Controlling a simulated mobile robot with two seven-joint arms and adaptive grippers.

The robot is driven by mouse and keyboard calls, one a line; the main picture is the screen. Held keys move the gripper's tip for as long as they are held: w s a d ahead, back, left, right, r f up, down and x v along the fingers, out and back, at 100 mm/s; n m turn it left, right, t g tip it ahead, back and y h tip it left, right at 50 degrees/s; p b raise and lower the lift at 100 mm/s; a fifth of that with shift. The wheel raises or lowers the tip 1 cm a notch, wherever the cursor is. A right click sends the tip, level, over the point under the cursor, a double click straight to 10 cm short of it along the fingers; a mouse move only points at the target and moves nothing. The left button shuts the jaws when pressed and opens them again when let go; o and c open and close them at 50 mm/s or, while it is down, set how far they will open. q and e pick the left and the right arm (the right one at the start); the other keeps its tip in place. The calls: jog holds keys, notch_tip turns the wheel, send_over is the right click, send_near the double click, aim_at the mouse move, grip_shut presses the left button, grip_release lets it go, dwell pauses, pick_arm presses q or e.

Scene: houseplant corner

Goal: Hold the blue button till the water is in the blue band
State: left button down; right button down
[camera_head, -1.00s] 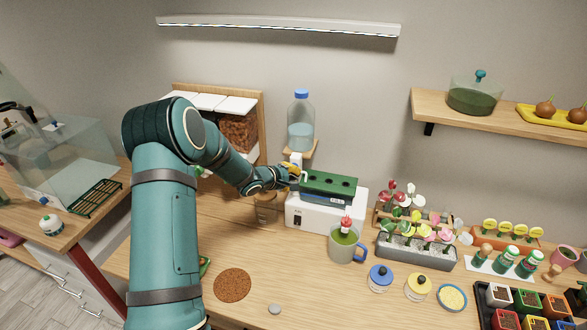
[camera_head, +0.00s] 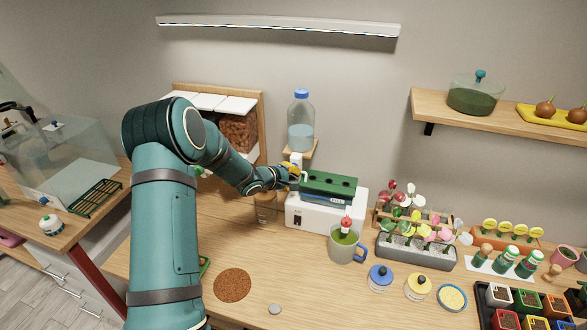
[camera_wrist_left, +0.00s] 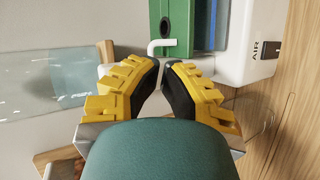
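My left gripper (camera_head: 290,172) is at the dispenser below a clear bottle (camera_head: 300,122) with a blue cap, which is partly filled with water. In the left wrist view the yellow fingers (camera_wrist_left: 162,66) have their dark tips almost together, with nothing seen between them. A white spout (camera_wrist_left: 160,44) shows just beyond the tips, over the green lid (camera_wrist_left: 174,12). A blue-sided tank (camera_wrist_left: 204,24) under the lid sits in a white base (camera_head: 303,211). The blue button is not visible, and contact with it cannot be told. The water level against the band cannot be read. My right gripper is out of view.

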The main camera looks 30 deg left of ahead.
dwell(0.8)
pick_arm(q)
jog(key=shift+s+d, duration=0.2)
jog(key=shift+s, duration=0.7)
jog(key=shift+s+d, duration=0.2)
jog(key=shift+s, duration=0.6)
jog(key=shift+s+d, duration=0.15)
jog(key=shift+s, duration=0.65)
jog(key=shift+s+d, duration=0.2)
jog(key=shift+s, duration=0.6)
